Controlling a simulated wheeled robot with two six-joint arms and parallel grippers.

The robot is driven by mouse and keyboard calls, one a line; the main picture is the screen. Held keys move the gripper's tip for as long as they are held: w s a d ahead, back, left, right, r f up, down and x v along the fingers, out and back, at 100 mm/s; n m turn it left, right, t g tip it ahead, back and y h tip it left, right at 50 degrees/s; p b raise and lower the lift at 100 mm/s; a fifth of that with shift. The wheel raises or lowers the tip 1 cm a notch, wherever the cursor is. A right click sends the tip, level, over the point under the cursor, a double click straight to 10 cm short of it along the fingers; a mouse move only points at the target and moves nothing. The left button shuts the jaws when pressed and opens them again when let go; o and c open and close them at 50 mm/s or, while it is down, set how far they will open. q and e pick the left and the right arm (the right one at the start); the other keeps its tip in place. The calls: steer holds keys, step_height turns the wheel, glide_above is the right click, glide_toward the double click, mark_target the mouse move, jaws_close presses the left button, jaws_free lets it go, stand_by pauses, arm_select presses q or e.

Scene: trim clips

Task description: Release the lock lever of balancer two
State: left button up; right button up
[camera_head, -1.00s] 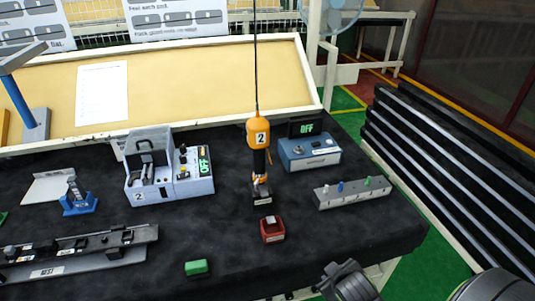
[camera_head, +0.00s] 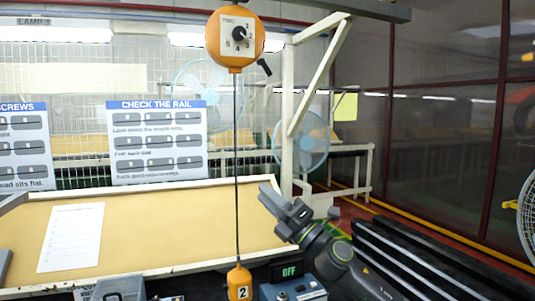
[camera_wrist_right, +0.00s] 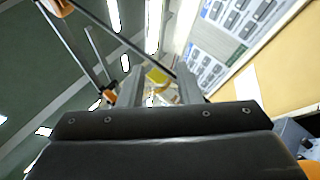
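The balancer (camera_head: 235,40) is a round orange housing at the top of the head view, with a numbered dial plate and black knob on its face. A small black lever (camera_head: 265,67) sticks out at its lower right. A dark cable runs from it down to an orange tool (camera_head: 239,283) marked 2. My right gripper (camera_head: 277,203) is raised, below and right of the balancer and apart from it. In the right wrist view its two fingers (camera_wrist_right: 160,80) stand apart with nothing between them. An orange part (camera_wrist_right: 56,6) shows at that view's upper left. My left gripper is out of view.
A white post with a diagonal brace (camera_head: 318,75) stands right of the balancer under a dark overhead beam. A blue-grey box with a green OFF display (camera_head: 289,271) sits below the right arm. Tilted tan board (camera_head: 160,225) and wall signs (camera_head: 158,140) are behind.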

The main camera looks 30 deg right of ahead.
step_height(320, 180, up, 10)
steer(key=s+a+r+n+g+y, duration=0.15)
steer(key=n+g+y, duration=0.35)
steer(key=n, duration=0.5)
steer(key=n+g+h, duration=0.1)
steer(key=n+h, duration=0.6)
steer(key=n, duration=0.1)
glide_toward(269, 73)
steer(key=shift+d+p+x, duration=0.1)
steer(key=shift+p+x, duration=2.5)
steer(key=shift+p, duration=0.05)
steer(key=shift+d+p+x, duration=0.15)
steer(key=shift+p+x, duration=2.45)
steer(key=shift+p, duration=0.05)
jaws_close()
